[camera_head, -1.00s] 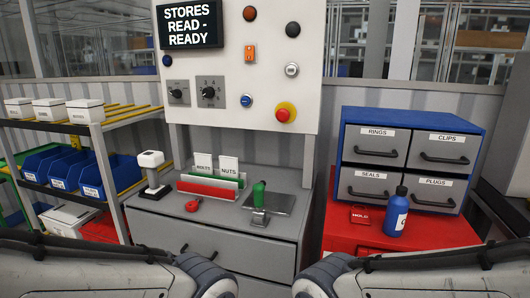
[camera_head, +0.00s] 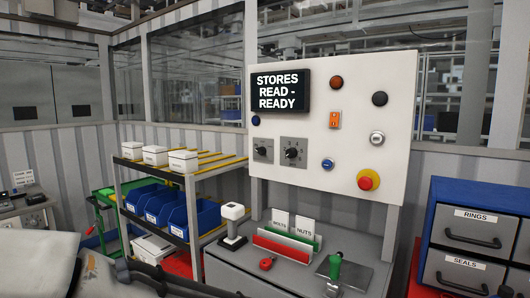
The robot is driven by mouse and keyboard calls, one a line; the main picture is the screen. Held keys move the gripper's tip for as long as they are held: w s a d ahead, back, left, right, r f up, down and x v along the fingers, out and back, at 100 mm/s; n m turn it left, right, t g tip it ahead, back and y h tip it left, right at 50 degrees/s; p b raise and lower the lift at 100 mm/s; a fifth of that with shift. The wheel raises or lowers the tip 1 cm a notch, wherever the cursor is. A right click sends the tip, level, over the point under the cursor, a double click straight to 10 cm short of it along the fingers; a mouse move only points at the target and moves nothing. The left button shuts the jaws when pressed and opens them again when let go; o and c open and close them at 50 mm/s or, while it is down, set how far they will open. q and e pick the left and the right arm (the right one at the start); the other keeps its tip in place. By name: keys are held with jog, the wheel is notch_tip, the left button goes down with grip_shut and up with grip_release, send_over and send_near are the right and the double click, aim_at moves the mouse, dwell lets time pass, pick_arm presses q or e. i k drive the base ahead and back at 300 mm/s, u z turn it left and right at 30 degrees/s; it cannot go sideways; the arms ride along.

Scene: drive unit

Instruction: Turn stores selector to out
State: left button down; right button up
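A white control panel (camera_head: 340,107) stands above a grey cabinet. It carries two dark rotary knobs on grey plates: a smaller left knob (camera_head: 263,150) and a larger right knob (camera_head: 292,152). Their markings are too small to read, so I cannot tell which is the stores selector or where it points. The black display (camera_head: 282,91) reads "STORES READ - READY". Part of my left arm shows at the bottom left; its gripper is out of view. My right arm and gripper are out of view.
The panel also has a red mushroom button (camera_head: 368,180), a blue button (camera_head: 327,164) and an orange switch (camera_head: 335,119). The cabinet top (camera_head: 300,268) holds a green-handled lever (camera_head: 334,270) and a card holder. A shelf rack (camera_head: 190,200) stands left, a blue drawer unit (camera_head: 475,230) right.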

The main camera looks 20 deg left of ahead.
aim_at(262, 151)
jog(key=u, duration=0.55)
jog(key=i, duration=1.4)
jog(key=u, duration=0.05)
